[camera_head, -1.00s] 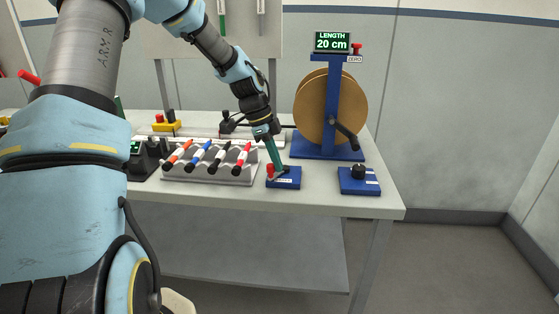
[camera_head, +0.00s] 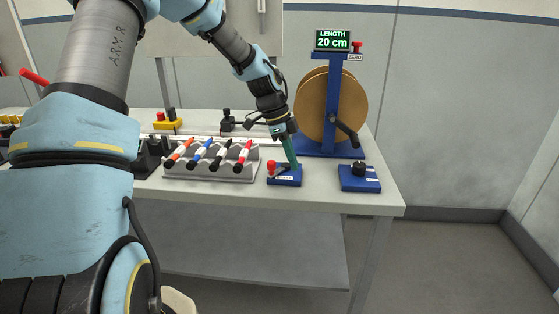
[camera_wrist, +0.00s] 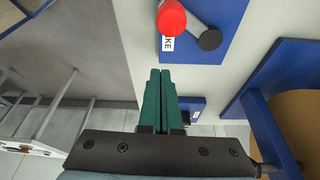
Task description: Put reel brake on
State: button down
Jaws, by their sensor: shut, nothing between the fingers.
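The brake unit is a small blue plate (camera_head: 285,181) at the front of the table, also seen in the wrist view (camera_wrist: 232,12). On it is a grey lever with a red knob (camera_head: 271,167) at its left end and a black pivot at its right. The wrist view shows the red knob (camera_wrist: 171,18), the pivot (camera_wrist: 209,40) and a label ending in "KE". My gripper (camera_head: 295,167), with green fingers, is shut and empty over the plate's right side. Its fingertips (camera_wrist: 160,73) appear apart from the knob. The cable reel (camera_head: 315,105) stands behind on a blue stand.
A blue unit with a black knob (camera_head: 359,170) sits to the right, near the table edge. A grey rack (camera_head: 212,170) with several markers is close on the left. A display (camera_head: 332,41) reads 20 cm, with a red button (camera_head: 357,47) beside it.

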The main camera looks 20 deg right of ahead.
jog(key=b+v, duration=0.1)
jog(key=v, duration=0.9)
jog(key=shift+w+b, duration=0.25)
jog(key=shift+b, duration=0.1)
jog(key=shift+a+f, duration=0.15)
jog(key=shift+a, duration=0.1)
